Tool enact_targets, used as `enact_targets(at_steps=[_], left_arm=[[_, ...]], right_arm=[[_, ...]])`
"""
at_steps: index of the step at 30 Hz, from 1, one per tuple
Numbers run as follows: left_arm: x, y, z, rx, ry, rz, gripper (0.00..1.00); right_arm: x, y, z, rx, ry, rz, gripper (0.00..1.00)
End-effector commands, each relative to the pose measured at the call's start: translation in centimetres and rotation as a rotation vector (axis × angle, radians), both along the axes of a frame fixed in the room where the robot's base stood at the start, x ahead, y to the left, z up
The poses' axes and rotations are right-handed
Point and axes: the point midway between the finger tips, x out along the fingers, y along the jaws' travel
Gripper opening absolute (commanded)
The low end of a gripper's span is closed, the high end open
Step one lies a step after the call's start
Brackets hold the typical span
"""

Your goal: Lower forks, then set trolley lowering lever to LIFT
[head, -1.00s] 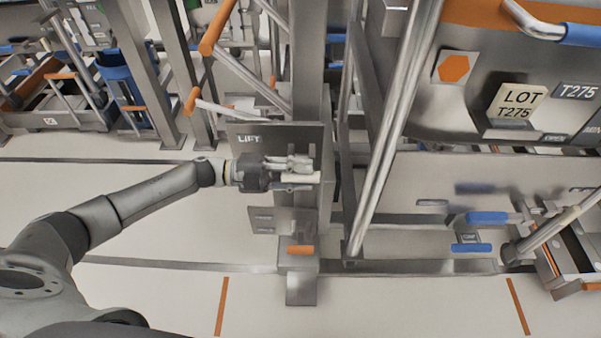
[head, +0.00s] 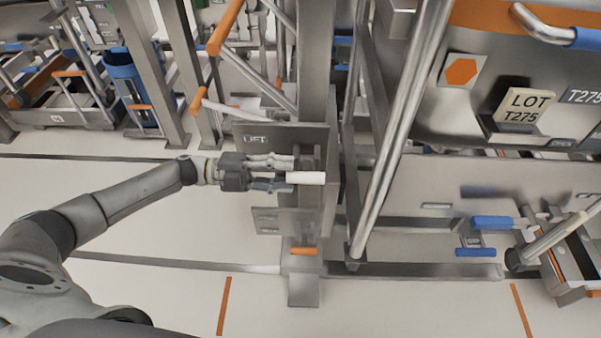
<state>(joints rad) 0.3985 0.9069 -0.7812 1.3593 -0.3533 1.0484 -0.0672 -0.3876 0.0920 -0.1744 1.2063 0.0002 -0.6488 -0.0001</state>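The lever's white handle (head: 306,178) points sideways in front of a grey post. It sits below the upper plate (head: 285,138), which is marked LIFT, and above a smaller lower plate (head: 270,222) whose lettering is too small to read. My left gripper (head: 291,175) is open, with its fingers spread above and below the handle's left end. Much of the handle extends right, beyond the fingertips. Whether a finger touches it I cannot tell. My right gripper is not in view. I cannot make out the forks for certain.
A slanted metal pole (head: 398,130) stands right of the lever post. A large grey bin (head: 480,105) with a LOT T275 card (head: 526,105) fills the upper right. An orange-gripped bar (head: 225,28) is above left.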

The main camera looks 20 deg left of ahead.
Motion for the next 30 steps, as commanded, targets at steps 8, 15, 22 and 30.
enact_targets(at_steps=[8,15,22,30], left_arm=[[-1.4,5.1,0.0,0.001,0.001,0.002,0.38],[-1.9,6.5,0.0,0.0,0.0,-0.001,0.38],[-1.9,6.5,0.0,0.0,-0.001,-0.001,0.38],[-1.9,6.5,0.0,-0.001,0.0,-0.001,0.38]], right_arm=[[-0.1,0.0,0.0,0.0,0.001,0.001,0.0],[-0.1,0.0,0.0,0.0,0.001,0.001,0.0],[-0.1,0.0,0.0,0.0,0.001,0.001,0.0],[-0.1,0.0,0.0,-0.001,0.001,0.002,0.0]])
